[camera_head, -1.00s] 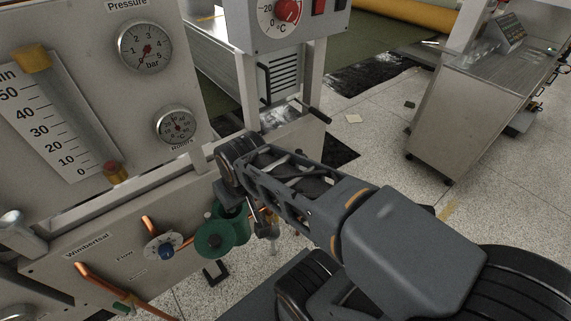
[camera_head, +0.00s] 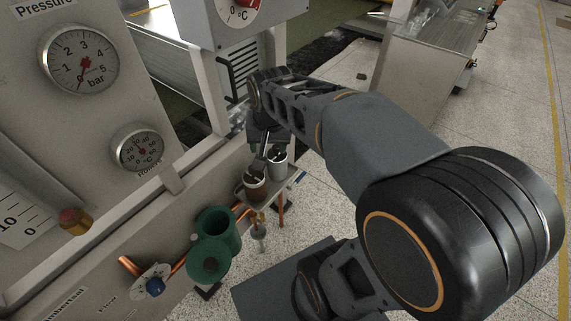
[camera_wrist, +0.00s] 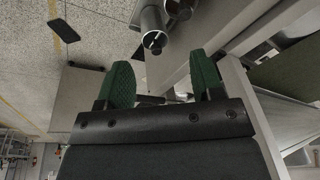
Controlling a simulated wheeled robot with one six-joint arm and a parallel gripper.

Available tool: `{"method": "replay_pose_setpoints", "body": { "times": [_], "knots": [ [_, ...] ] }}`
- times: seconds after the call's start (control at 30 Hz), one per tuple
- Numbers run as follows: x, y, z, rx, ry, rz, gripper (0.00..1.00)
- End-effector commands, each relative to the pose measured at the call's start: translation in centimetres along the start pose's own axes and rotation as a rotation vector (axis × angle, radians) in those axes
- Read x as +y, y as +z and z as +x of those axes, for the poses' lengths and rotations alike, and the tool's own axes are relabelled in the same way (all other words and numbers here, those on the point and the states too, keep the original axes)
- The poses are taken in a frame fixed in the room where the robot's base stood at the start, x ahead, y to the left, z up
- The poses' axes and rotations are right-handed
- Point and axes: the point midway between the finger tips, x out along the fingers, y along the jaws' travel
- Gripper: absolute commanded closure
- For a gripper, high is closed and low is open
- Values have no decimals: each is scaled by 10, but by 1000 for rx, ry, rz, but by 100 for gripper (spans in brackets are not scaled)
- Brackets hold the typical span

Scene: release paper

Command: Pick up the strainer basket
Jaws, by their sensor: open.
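My gripper (camera_head: 262,152) hangs at the end of the arm, close above two small cups on a ledge at the machine's corner. One cup is brown (camera_head: 256,189), the other pale grey (camera_head: 278,164). I cannot tell whether the strainer basket is in or among these; the arm partly covers the spot. In the wrist view, my gripper (camera_wrist: 163,80) has its two green fingers wide apart with nothing between them. A grey metal cylinder with a dark end (camera_wrist: 152,24) lies beyond the fingertips, apart from them, with another dark round end beside it.
A green valve-like fitting (camera_head: 212,246) and copper pipes stick out of the panel, left of the cups. A pressure gauge (camera_head: 80,58) and the machine frame stand at left. A metal cabinet (camera_head: 405,62) stands at the back right. The speckled floor at right is open.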

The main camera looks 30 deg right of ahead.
Motion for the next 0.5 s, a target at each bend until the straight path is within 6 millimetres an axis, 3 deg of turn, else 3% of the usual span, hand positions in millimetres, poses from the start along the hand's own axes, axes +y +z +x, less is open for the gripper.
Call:
{"method": "replay_pose_setpoints", "body": {
  "times": [0.03, 0.2, 0.33, 0.5],
  "knots": [
    [-1, -22, 8, -27, 17, 108, 39],
    [0, -84, 32, -86, 73, 466, 39],
    [7, -119, 53, -116, 115, 690, 39],
    [15, -146, 75, -136, 154, 878, 39]
  ]
}}
